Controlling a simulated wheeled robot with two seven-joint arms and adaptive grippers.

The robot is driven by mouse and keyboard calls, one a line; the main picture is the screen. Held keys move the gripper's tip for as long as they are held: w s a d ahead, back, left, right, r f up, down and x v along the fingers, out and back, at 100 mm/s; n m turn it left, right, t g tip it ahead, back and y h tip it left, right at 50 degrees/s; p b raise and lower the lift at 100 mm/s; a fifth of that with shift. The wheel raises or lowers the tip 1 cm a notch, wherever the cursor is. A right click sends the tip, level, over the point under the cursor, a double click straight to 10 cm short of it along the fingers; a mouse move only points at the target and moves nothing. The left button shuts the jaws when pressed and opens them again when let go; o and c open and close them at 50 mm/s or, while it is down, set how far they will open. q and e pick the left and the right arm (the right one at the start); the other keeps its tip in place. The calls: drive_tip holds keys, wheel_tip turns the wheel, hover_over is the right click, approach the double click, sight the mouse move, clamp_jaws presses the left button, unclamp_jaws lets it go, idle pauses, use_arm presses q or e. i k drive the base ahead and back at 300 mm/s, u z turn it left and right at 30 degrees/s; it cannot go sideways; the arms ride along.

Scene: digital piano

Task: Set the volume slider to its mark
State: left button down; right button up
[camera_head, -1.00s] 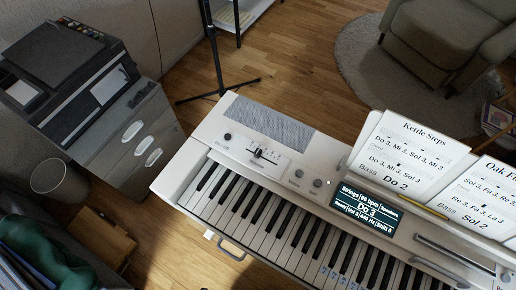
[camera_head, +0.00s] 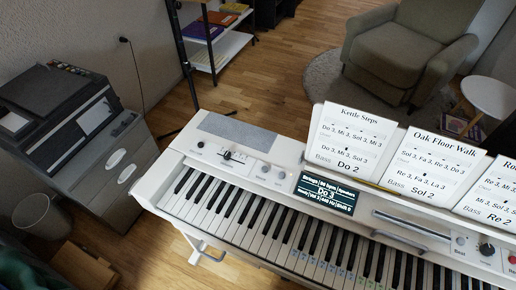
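The white digital piano (camera_head: 176,166) runs from the left middle to the lower right. The volume slider (camera_head: 227,155) is a small dark knob on a light scale panel near the piano's left end, behind the keys. It looks left of the middle of its track. The scale's marks are too small to read, so I cannot tell which is the target mark. Neither of my grippers is in view.
A dark knob (camera_head: 200,145) sits left of the slider, and two more knobs sit to its right. The display (camera_head: 325,194) and sheet music (camera_head: 350,137) are further right. A grey cabinet (camera_head: 118,158) with a printer (camera_head: 58,110) stands left.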

sight(227, 156)
drive_tip(key=z, duration=1.35)
drive_tip(key=i, duration=0.65)
drive_tip(key=u, duration=2.5)
